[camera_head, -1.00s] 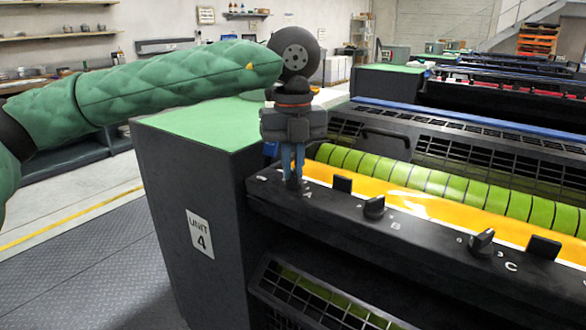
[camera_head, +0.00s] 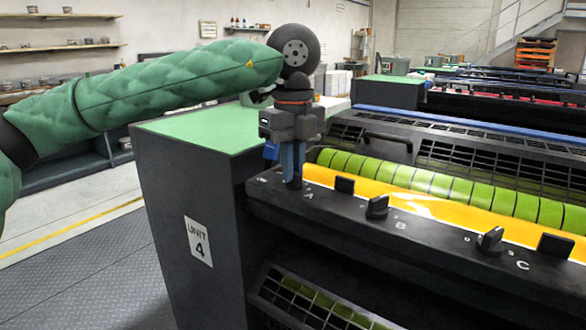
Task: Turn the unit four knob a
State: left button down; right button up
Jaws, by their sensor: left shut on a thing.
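The unit four control bar (camera_head: 350,218) is a black ledge with knobs marked A, B and C. My left gripper (camera_head: 292,180) points straight down onto the bar just left of the letter A, with its blue fingers shut on knob a. The knob is mostly hidden between the fingertips. Knob B (camera_head: 377,207) and knob C (camera_head: 490,240) stand clear to the right. A "UNIT 4" label (camera_head: 198,242) is on the dark cabinet side. My right gripper is not in view.
A black upright tab (camera_head: 345,185) stands on the bar close to the right of the gripper. Behind the bar lie a yellow ink tray (camera_head: 410,203) and a green striped roller (camera_head: 440,184). The cabinet's green top (camera_head: 205,130) lies under my forearm.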

pick_arm(q)
jog(key=shift+r+n, duration=0.1)
jog(key=shift+n, duration=0.2)
dwell(0.4)
jog(key=c, duration=1.5)
grip_release()
